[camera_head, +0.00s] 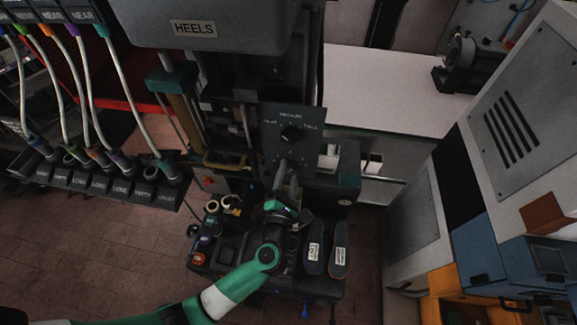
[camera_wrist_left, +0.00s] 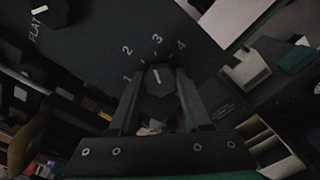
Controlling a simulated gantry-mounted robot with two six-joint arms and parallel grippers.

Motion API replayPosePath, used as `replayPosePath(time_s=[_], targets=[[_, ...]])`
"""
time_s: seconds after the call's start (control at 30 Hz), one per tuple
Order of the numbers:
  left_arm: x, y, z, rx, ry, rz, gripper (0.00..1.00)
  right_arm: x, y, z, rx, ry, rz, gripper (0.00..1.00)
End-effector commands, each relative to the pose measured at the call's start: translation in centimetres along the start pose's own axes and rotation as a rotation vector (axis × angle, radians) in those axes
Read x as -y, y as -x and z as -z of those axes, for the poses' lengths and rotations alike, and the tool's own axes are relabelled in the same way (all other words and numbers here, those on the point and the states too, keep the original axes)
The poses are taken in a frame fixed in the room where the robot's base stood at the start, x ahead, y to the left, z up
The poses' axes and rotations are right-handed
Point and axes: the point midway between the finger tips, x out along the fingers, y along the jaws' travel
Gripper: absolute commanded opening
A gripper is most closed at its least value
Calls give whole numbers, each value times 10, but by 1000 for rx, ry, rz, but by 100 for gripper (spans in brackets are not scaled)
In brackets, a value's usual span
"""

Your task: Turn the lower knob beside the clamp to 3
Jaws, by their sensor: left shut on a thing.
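The lower knob (camera_wrist_left: 158,82) is dark with a white pointer line and sits on a dark panel (camera_wrist_left: 95,40) marked 1, 2, 3 and 4. Its pointer is upward in the left wrist view, roughly toward 3, perhaps slightly to the 2 side. My left gripper (camera_wrist_left: 157,98) is shut on this knob, with a finger on each side. In the head view my left gripper (camera_head: 285,170) reaches up to the panel below the upper knob (camera_head: 291,135) and hides the lower knob. My right gripper is in neither view.
The upper knob has a FLAT, MEDIUM and FULL scale. Two insoles (camera_head: 314,252) (camera_head: 340,254) lie right of my forearm. Cables (camera_head: 125,85) hang at the left. A grey cabinet (camera_head: 410,215) stands at the right.

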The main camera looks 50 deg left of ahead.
Motion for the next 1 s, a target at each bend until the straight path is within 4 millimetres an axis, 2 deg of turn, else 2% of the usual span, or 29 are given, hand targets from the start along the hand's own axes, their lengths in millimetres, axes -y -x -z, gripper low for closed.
replayPosePath(time_s=[0.3,0.73,0.77,0.9,0.93,1.0], targets=[[0,0,-1,1,-105,0,0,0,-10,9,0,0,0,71],[0,0,0,1,-116,-1,0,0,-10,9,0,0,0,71],[0,0,0,1,-116,-1,50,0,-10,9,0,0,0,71],[0,0,0,1,-116,-1,75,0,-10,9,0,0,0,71],[0,0,0,1,-116,-1,78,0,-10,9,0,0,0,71],[0,0,0,1,-115,-1,78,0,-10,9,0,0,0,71]])
